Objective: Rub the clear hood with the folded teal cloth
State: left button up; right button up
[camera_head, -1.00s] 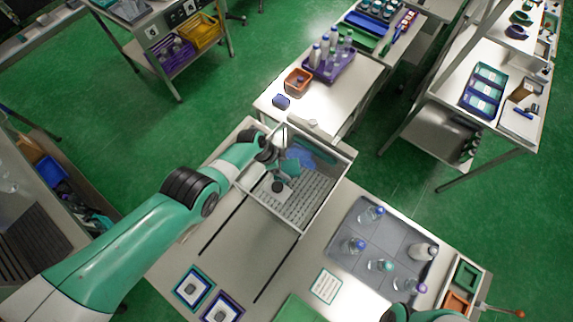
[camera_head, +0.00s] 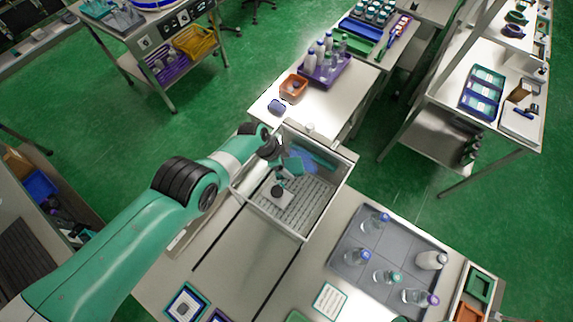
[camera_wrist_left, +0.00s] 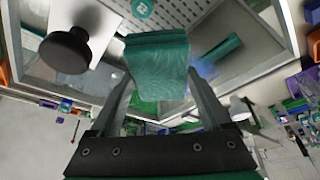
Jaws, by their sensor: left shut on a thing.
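The clear hood (camera_head: 325,206) is a see-through box with pale edges on the bench, around a grey slotted floor. Its clear wall also shows in the left wrist view (camera_wrist_left: 262,42). My left gripper (camera_head: 284,166) reaches over the box's left side and points into it. In the left wrist view, the left gripper (camera_wrist_left: 160,92) is shut on the folded teal cloth (camera_wrist_left: 157,62), which sticks out past the fingertips. I cannot tell whether the cloth touches the hood. My right gripper is out of view.
A pale block with a black knob (camera_wrist_left: 65,50) stands inside the box near the cloth. A grey tray (camera_head: 345,240) with several bottles stands to the right. An orange bin (camera_head: 293,87) is on the bench behind. Bare bench lies in front of the box.

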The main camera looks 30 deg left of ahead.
aim_at(287, 166)
pick_arm(q)
notch_tip(287, 166, up, 6)
jog(key=p, duration=0.5)
jog(key=shift+f, duration=0.1)
dwell(0.4)
